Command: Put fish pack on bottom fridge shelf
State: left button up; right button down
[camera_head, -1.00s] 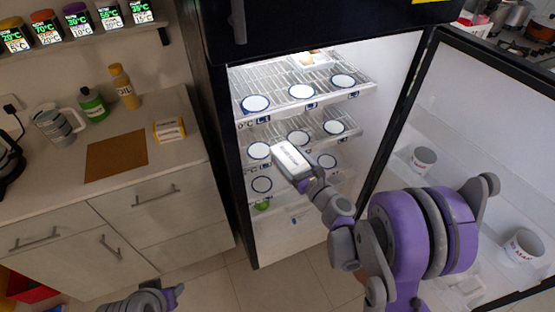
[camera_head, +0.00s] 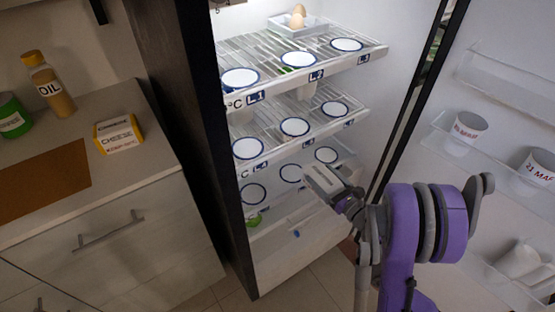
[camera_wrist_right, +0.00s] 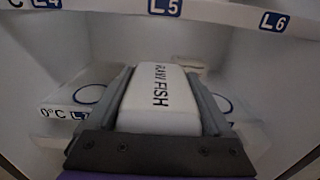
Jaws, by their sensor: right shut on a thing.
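The fish pack (camera_wrist_right: 160,92) is a white block with dark "RAW FISH" lettering, held between my right gripper's fingers in the right wrist view. My right gripper (camera_head: 318,177) is in front of the fridge's lower part in the head view, where the pack is hard to make out. The bottom shelf (camera_head: 275,208), the third row of round markers, is just beyond the gripper. In the wrist view its left front edge (camera_wrist_right: 58,113) shows a "0°C L7" label, and the pack hides its middle. My left gripper is out of view.
The middle shelf (camera_wrist_right: 215,10), labelled L4 to L6, is above the pack. The top shelf (camera_head: 330,62) has a tray of eggs (camera_head: 298,20). The open door holds mugs (camera_head: 466,132) on the right. A counter with a cheese pack (camera_head: 118,134) is at left.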

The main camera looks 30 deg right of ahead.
jog(key=w+a+b, duration=0.2)
jog(key=w, duration=1.6)
jog(key=f, duration=0.2)
jog(key=f+b, duration=0.1)
jog(key=f, duration=0.1)
jog(key=f+b, duration=0.1)
jog(key=f, duration=0.1)
jog(key=shift+d+f, duration=0.3)
jog(key=shift+f, duration=0.05)
jog(key=shift+w+f+b, duration=0.2)
jog(key=shift+b, duration=0.2)
jog(key=shift+r, duration=0.1)
jog(key=shift+f, duration=0.2)
grip_release()
jog(key=shift+s, duration=0.1)
